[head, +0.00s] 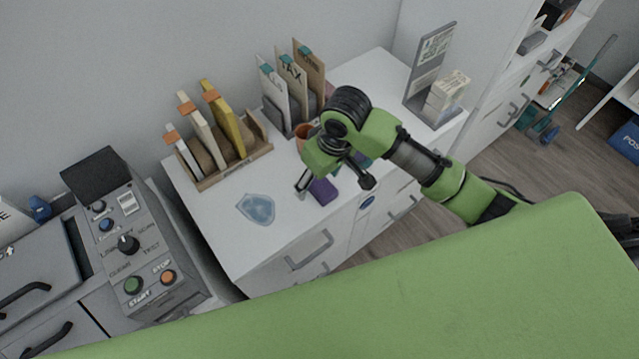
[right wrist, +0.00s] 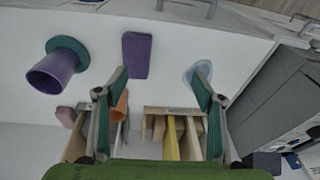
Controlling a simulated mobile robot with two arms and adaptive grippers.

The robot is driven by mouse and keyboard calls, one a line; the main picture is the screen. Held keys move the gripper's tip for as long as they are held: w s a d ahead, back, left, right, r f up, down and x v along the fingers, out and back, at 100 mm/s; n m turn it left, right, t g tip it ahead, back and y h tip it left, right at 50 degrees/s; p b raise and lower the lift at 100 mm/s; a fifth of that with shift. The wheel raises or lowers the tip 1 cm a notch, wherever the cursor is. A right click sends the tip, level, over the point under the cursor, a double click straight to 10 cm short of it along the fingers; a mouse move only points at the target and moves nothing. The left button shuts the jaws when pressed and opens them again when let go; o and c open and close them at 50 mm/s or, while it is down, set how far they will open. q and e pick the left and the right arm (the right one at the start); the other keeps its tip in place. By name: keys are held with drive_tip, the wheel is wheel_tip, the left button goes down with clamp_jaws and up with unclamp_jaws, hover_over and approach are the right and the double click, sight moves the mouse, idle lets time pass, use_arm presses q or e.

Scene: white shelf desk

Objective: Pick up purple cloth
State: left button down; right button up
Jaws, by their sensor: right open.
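The purple cloth (head: 322,191) is a small, flat, folded-looking rectangle on the white desk top, near its front edge. It also shows in the right wrist view (right wrist: 136,54), just beyond the left fingertip in that picture. My right gripper (head: 335,182) is open and empty above the desk, with its fingers around the cloth's area in the head view. In the right wrist view the open fingers (right wrist: 160,76) appear apart from the cloth. I cannot tell the exact height. My left gripper is not in view.
A light-blue shield-shaped piece (head: 256,208) lies to the left. A wooden file rack (head: 228,170) and an upright sorter (head: 296,125) stand behind. A grey control box (head: 130,240) is at far left.

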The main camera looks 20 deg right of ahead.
drive_tip(key=w+d+r, duration=0.2)
drive_tip(key=w+d, duration=0.2)
drive_tip(key=h, duration=0.1)
hover_over(320, 183)
drive_tip(key=s+d, duration=0.1)
drive_tip(key=shift+m, duration=0.4)
wheel_tip(320, 183, down, 8)
drive_tip(key=shift+r+p, duration=0.25)
drive_tip(key=shift+p, duration=0.1)
drive_tip(key=f, duration=0.3)
drive_tip(key=a+f+p, duration=0.1)
drive_tip(key=shift+w+f, duration=0.2)
drive_tip(key=shift+w, duration=0.15)
drive_tip(key=shift+w+f, duration=0.1)
drive_tip(key=shift+f, duration=0.45)
drive_tip(key=c, duration=1.2)
